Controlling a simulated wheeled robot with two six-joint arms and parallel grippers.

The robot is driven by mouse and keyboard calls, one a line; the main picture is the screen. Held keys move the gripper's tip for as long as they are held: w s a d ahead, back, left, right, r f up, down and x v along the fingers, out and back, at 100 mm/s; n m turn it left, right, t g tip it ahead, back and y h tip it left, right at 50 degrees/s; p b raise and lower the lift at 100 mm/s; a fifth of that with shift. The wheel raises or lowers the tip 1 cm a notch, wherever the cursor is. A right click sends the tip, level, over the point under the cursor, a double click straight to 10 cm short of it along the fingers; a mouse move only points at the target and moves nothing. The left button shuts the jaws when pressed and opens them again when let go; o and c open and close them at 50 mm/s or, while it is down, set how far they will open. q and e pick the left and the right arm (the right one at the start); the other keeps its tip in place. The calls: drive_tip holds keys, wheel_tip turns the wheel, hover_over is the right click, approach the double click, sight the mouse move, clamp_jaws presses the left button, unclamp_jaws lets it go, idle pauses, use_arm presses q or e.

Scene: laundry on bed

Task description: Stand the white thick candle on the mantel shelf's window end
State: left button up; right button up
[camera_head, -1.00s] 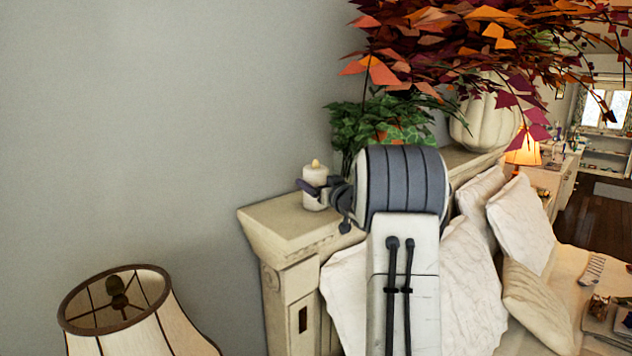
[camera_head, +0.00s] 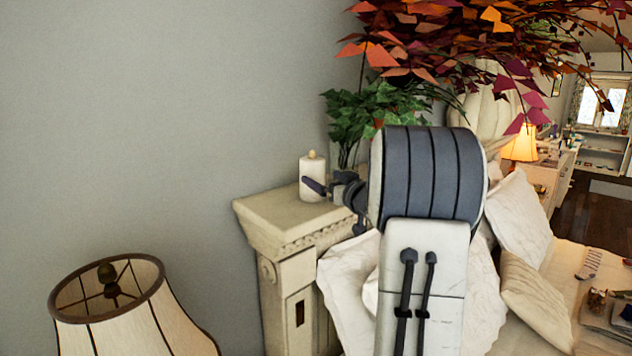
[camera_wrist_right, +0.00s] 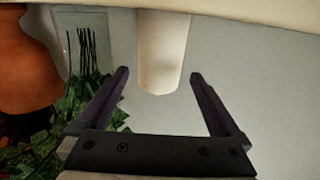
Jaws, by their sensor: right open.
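The white thick candle (camera_head: 311,166) stands upright on the near left part of the mantel shelf (camera_head: 283,222). My right gripper (camera_head: 318,187) is at the candle's front right side, its finger overlapping the candle's lower part in the head view. In the right wrist view, which looks inverted, the candle (camera_wrist_right: 162,50) lies between the two spread fingers of the gripper (camera_wrist_right: 158,75). The fingers show gaps on both sides of it, so it is not clamped. My left gripper is not in view.
Green ivy (camera_head: 375,108) stands just behind the candle, with a white pumpkin vase (camera_head: 487,105) of autumn leaves further right. A lampshade (camera_head: 125,310) stands at lower left. Pillows (camera_head: 520,215) lie below the shelf. The shelf's left corner is bare.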

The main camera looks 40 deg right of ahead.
drive_tip(key=s, duration=0.3)
drive_tip(key=s+b, duration=0.1)
drive_tip(key=s, duration=0.1)
drive_tip(key=shift+s+a, duration=0.15)
drive_tip(key=shift+a, duration=0.25)
